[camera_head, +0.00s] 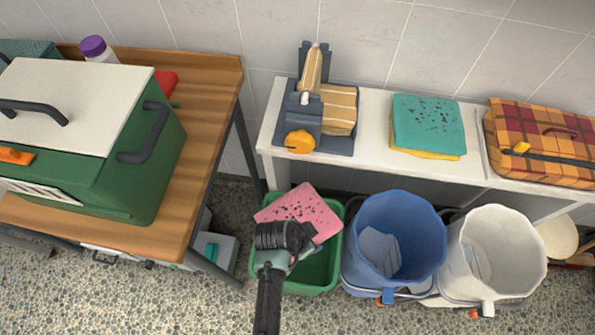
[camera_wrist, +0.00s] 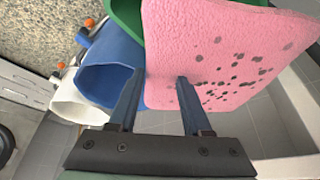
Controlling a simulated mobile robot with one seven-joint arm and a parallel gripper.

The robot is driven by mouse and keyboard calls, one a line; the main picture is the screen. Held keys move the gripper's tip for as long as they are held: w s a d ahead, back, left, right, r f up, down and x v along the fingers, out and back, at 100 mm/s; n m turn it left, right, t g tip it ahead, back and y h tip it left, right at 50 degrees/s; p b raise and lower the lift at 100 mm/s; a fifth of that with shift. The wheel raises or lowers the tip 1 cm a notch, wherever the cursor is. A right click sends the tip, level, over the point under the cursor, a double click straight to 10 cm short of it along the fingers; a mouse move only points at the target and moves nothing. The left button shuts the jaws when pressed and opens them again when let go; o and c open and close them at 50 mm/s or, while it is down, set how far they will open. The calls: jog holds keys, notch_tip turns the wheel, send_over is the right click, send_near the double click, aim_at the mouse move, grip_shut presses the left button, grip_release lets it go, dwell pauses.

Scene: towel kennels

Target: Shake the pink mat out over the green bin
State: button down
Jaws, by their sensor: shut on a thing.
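The pink mat (camera_head: 300,209) is speckled with dark bits and hangs over the green bin (camera_head: 337,250). My gripper (camera_head: 305,238) is shut on the mat's near edge, above the bin. In the wrist view the pink mat (camera_wrist: 225,55) fills the upper right, with dark spots over its face, and my gripper's fingers (camera_wrist: 158,95) are at its edge. A strip of the green bin (camera_wrist: 125,12) shows behind it. The mat and my arm hide much of the bin's inside; the part that shows is dark green.
A blue bin (camera_head: 400,210) and a white bin (camera_head: 500,240) stand right of the green one. A white shelf (camera_head: 375,150) behind holds a slicer (camera_head: 320,115), a speckled teal mat (camera_head: 428,122) and a plaid case (camera_head: 540,140). A wooden table (camera_head: 205,120) with a green box (camera_head: 150,185) stands left.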

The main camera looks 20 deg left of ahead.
notch_tip(320, 180, up, 7)
jog(key=p, duration=0.6)
notch_tip(320, 180, down, 8)
jog(key=b, duration=0.6)
jog(key=shift+r, duration=0.35)
jog(key=shift+r, duration=0.1)
